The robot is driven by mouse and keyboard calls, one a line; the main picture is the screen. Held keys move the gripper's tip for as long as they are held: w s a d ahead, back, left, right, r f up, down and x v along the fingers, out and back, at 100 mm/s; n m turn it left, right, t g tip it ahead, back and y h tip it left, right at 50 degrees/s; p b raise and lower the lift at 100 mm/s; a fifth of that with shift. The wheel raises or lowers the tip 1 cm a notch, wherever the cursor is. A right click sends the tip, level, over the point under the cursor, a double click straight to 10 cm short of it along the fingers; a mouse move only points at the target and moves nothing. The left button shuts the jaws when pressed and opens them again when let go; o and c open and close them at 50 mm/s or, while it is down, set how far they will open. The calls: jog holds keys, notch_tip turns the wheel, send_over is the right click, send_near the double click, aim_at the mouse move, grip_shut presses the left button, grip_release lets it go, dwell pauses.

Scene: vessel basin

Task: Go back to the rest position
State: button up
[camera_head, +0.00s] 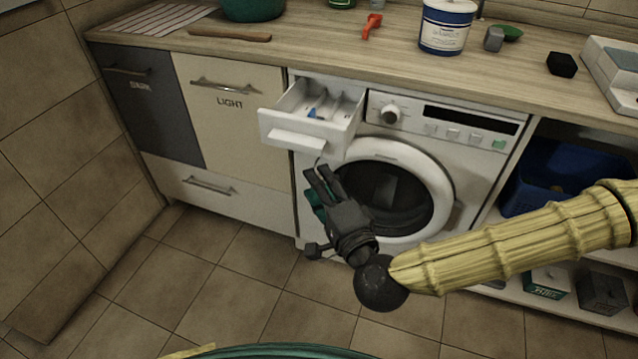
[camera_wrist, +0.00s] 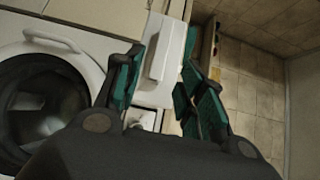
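My gripper (camera_head: 320,178) is in front of the washing machine, just below the pulled-out detergent drawer (camera_head: 296,139). In the wrist view, my gripper (camera_wrist: 160,80) has its teal-padded fingers apart, with nothing held between them. The white drawer front (camera_wrist: 165,55) shows through the gap. Something small and blue (camera_head: 313,113) lies in the drawer. Whether a fingertip touches the drawer is hard to tell. My arm reaches in from the right in its yellow ribbed cover.
The washing machine's round door (camera_head: 390,195) looks shut, right beside my gripper. A wooden counter (camera_head: 330,50) above holds a white-and-blue tub (camera_head: 447,27), a red object (camera_head: 372,26) and a black block (camera_head: 562,64). A blue basket (camera_head: 550,180) sits on the right shelf. The tiled floor (camera_head: 230,270) is clear.

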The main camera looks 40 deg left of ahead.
jog(key=shift+f, duration=0.1)
jog(key=s+d+f+n+g+h, duration=0.1)
jog(key=s+d+f+g+h, duration=0.15)
jog(key=d+f, duration=0.6)
jog(key=s+d+f+n+g+h, duration=0.1)
jog(key=d+f+n+h, duration=0.3)
jog(key=f, duration=0.8)
jog(key=s+d+f+m+g+h, duration=0.1)
jog(key=s+d+f, duration=0.1)
jog(key=d+f, duration=0.65)
jog(key=s+d+f+g+h, duration=0.1)
jog(key=s+d+f+h, duration=0.1)
jog(key=d+f, duration=0.4)
jog(key=s+d+f+g+h, duration=0.15)
jog(key=d+f, duration=0.25)
jog(key=d, duration=0.5)
jog(key=s+d+f+n+g+h+p, duration=0.1)
jog(key=s+d+h, duration=0.15)
jog(key=d, duration=0.55)
jog(key=s+d+g+h, duration=0.15)
jog(key=s+d, duration=0.25)
jog(key=d, duration=0.5)
notch_tip(320, 180, up, 16)
jog(key=p, duration=1.6)
jog(key=shift+w+a+t+h, duration=0.2)
jog(key=shift+w+t+h, duration=0.1)
jog(key=shift+t+h, duration=0.1)
jog(key=shift+f, duration=0.15)
